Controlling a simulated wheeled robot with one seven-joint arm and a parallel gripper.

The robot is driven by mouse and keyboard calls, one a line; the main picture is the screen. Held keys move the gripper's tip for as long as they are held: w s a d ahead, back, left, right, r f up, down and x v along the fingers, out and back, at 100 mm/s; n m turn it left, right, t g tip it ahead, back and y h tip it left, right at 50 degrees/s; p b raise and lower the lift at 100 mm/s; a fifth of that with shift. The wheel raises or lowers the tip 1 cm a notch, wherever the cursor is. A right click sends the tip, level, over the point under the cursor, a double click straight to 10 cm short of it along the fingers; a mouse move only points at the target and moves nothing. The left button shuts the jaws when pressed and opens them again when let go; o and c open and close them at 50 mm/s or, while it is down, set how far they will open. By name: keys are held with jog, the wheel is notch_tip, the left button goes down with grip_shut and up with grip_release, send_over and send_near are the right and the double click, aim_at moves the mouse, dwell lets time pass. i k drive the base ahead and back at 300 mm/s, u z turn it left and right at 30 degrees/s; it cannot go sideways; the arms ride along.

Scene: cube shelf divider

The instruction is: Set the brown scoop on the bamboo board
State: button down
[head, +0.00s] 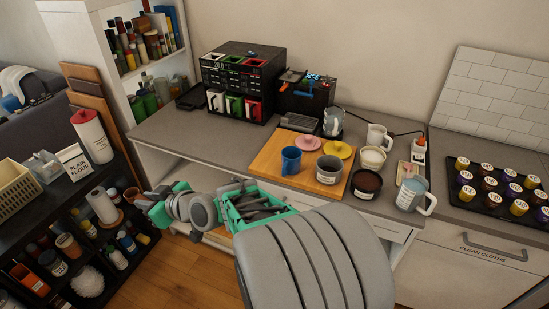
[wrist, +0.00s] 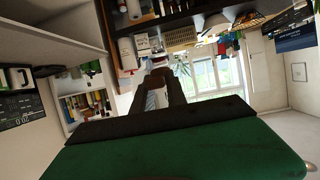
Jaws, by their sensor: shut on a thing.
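The bamboo board (head: 263,164) lies on the grey counter in the head view. A blue mug (head: 291,161), a grey labelled cup (head: 329,169), a pink round piece (head: 308,143) and a yellow round piece (head: 338,149) are on it. My gripper (head: 143,204) is left of the board and in front of the counter, over the dark shelf unit. It is shut on a small brown thing (head: 132,194), seemingly the brown scoop, mostly hidden by the fingers. In the wrist view my gripper's dark fingers (wrist: 165,88) point toward the room; the scoop's shape is unclear there.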

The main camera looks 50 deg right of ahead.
aim_at(273, 153)
jog(key=i, duration=2.55)
jog(key=z, duration=2.6)
